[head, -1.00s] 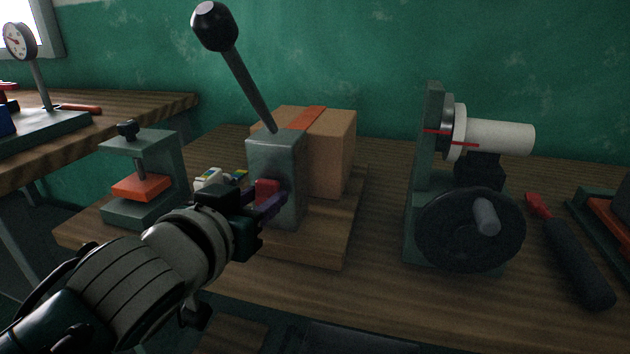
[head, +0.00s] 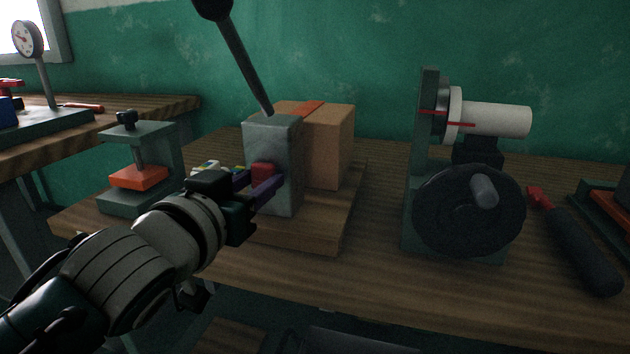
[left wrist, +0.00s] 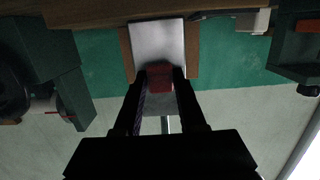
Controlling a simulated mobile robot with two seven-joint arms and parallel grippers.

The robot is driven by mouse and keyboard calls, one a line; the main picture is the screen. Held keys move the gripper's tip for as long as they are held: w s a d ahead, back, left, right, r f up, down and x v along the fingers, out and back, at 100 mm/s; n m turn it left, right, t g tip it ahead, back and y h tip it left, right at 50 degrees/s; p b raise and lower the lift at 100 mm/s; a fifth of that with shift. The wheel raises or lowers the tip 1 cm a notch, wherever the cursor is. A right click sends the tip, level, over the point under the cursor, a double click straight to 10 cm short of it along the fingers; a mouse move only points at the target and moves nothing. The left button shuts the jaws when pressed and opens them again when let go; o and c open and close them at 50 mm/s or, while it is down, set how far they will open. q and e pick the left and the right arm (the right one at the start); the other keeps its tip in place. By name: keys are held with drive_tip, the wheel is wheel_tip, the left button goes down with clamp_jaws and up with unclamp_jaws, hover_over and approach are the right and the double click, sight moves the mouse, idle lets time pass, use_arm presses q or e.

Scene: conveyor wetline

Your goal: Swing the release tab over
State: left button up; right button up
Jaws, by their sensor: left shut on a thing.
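The release tab (head: 265,173) is a small red block on the side of an upright grey metal post (head: 287,140). It also shows in the left wrist view (left wrist: 159,78), between the two dark fingers. My left gripper (head: 264,185) is shut on the red tab, with its purple-tinted fingers on either side of it. A long lever (head: 245,65) with a black knob rises from the top of the post and leans left. Part of the tab is hidden by the fingers. My right gripper is not in view.
A cardboard box (head: 335,145) stands behind the post on a wooden board (head: 320,237). A green clamp with an orange pad (head: 138,178) is at left. A handwheel device (head: 468,210) and a dark-handled tool (head: 575,245) are at right. Bench between board and handwheel is clear.

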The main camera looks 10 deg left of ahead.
use_arm(q)
drive_tip(key=o, duration=0.7)
drive_tip(key=shift+o, duration=1.4)
drive_tip(key=shift+s+r+p, duration=0.1)
drive_tip(key=shift+s+p, duration=0.15)
drive_tip(key=shift+p, duration=0.15)
drive_tip(key=s+p, duration=0.3)
drive_tip(key=s, duration=0.3)
drive_tip(key=shift+s+a+r+p, duration=0.2)
drive_tip(key=shift+a+r+p, duration=0.05)
drive_tip(key=shift+r+p, duration=0.05)
